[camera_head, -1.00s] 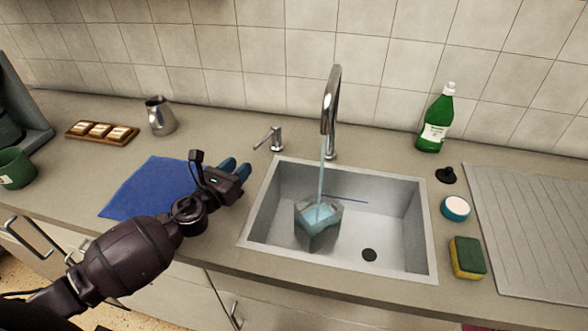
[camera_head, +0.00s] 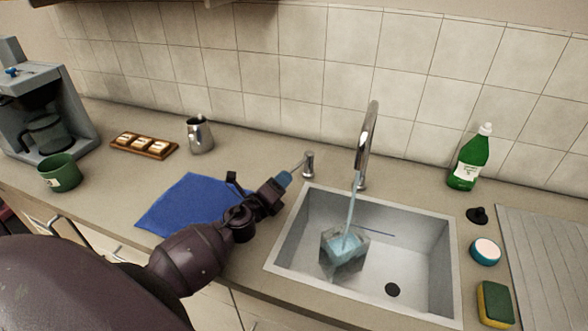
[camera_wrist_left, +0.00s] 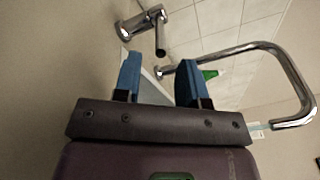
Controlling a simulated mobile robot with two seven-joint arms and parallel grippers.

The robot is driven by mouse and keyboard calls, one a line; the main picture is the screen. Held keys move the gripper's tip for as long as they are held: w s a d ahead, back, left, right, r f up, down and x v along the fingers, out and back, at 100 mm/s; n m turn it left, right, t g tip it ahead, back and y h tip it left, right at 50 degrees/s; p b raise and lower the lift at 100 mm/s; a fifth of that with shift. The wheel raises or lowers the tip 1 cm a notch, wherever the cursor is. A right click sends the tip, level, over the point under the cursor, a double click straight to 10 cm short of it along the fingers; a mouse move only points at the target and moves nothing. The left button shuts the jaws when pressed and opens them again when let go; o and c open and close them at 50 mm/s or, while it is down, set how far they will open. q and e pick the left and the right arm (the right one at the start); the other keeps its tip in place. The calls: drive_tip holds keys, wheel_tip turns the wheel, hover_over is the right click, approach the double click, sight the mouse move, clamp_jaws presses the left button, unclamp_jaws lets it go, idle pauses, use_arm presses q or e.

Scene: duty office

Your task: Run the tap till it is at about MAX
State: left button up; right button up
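The tap (camera_head: 367,145) has a tall curved chrome spout, also in the left wrist view (camera_wrist_left: 285,65). Water runs from it in a stream (camera_head: 351,208) into a clear, square-looking container (camera_head: 328,262) in the sink. The container holds bluish water; I cannot read a MAX mark or judge the level against one. A chrome lever (camera_head: 308,164) stands left of the spout, and its handle points left. It shows ahead of my fingers in the left wrist view (camera_wrist_left: 140,25). My left gripper (camera_head: 285,179) is open and empty, just short of the lever. My right gripper is out of view.
The sink (camera_head: 445,265) has a dark drain at front right. A blue cloth (camera_head: 180,205) lies under my left arm. A metal pitcher (camera_head: 200,135), wooden tray (camera_head: 144,145) and green mug (camera_head: 58,173) stand left. A green bottle (camera_head: 468,160), black plug, round tub and sponge (camera_head: 495,303) are right.

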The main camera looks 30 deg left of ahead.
sight(293, 168)
use_arm(q)
drive_tip(key=shift+w, duration=3.15)
clamp_jaws()
